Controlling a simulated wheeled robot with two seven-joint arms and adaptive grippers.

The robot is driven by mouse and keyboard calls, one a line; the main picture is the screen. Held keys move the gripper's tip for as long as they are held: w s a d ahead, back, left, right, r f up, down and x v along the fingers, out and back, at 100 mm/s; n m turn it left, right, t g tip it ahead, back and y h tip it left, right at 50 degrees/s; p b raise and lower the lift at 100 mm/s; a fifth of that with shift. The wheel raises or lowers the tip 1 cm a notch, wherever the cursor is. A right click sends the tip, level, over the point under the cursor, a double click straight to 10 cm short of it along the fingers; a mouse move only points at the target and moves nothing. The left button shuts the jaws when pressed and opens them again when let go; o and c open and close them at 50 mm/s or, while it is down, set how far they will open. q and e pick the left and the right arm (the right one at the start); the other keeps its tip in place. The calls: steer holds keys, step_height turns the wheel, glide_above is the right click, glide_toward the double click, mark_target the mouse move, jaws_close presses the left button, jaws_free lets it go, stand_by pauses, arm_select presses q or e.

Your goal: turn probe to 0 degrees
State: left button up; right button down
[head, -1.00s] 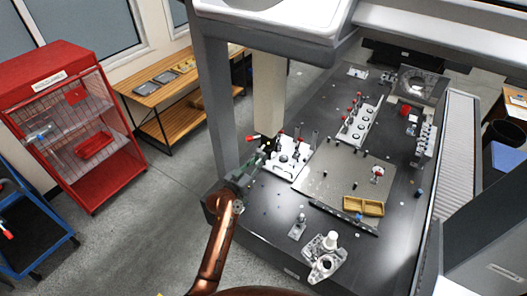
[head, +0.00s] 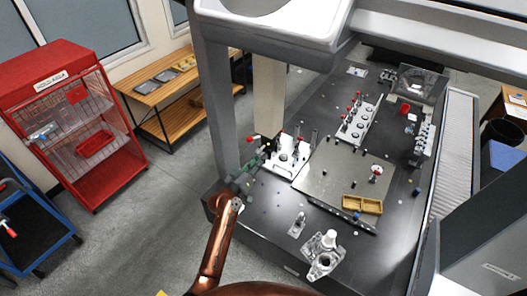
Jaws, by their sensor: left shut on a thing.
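My left gripper (head: 265,152) reaches in from the lower left to the left edge of a white fixture plate (head: 281,168) on the dark table. It is shut on a small dark part there, partly hidden by the fingers. I cannot tell whether that part is the probe, or read its angle. A black lever with a red tip (head: 250,138) sticks out to the left just above the fingers. Several dark upright parts, some red-topped, stand on the white plate. My right gripper is out of view.
A grey plate (head: 325,178) lies right of the fixture, with a yellow tray (head: 362,204) at its front. A row of red-topped parts (head: 358,122) stands behind. The gantry's grey column (head: 222,110) rises close to my left arm.

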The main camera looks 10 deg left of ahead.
arm_select(q)
steer(key=shift+n, duration=0.3)
steer(key=n, duration=0.4)
steer(key=o, duration=0.7)
steer(key=shift+o, duration=0.2)
steer(key=v, duration=0.7)
stand_by(0.4)
